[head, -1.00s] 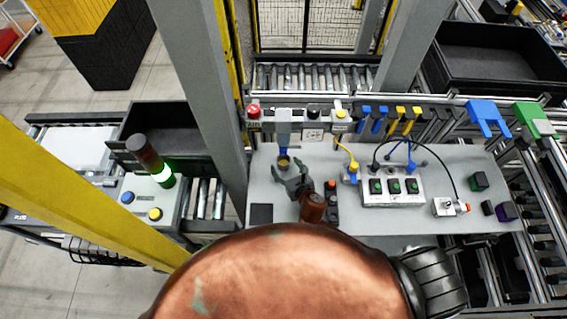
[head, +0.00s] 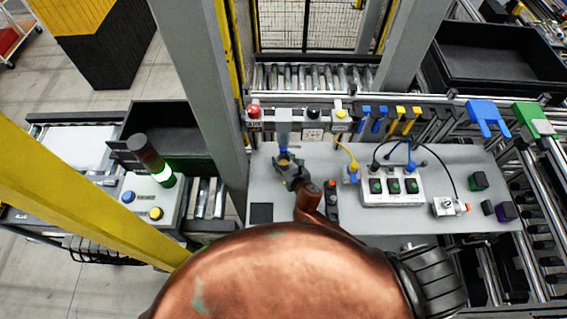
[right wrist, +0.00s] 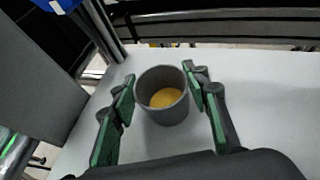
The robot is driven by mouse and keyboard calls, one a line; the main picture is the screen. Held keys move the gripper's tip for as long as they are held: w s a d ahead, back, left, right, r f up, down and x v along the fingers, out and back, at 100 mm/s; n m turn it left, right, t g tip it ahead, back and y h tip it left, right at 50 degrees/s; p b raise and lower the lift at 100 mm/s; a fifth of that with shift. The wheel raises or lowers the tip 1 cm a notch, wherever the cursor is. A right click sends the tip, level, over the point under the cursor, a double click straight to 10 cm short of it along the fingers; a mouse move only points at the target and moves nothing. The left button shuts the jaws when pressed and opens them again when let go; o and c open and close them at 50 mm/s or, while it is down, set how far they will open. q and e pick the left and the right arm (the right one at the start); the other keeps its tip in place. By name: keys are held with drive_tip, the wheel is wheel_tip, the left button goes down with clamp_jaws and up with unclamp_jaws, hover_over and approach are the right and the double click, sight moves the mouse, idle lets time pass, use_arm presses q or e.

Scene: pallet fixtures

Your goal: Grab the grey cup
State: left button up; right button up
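The grey cup (right wrist: 162,110) stands upright on the light table, with yellow at the bottom inside. In the head view it is small (head: 283,161), partly hidden by my right gripper (head: 288,171). In the right wrist view my right gripper (right wrist: 159,82) has its green-padded fingers on either side of the cup. The fingers are spread, with the right fingertip very close to the rim and a small gap on the left. I cannot tell whether the right finger touches. My left gripper is out of view.
A control box with green switches (head: 393,187) and a small box with a cable (head: 450,206) stand to the right. A dark handheld control (head: 332,200) lies beside my right arm. A grey post (head: 200,80) rises left of the table. Coloured hooks (head: 488,117) line the back.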

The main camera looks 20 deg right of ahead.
drive_tip(key=c, duration=0.6)
drive_tip(key=shift+r, duration=0.1)
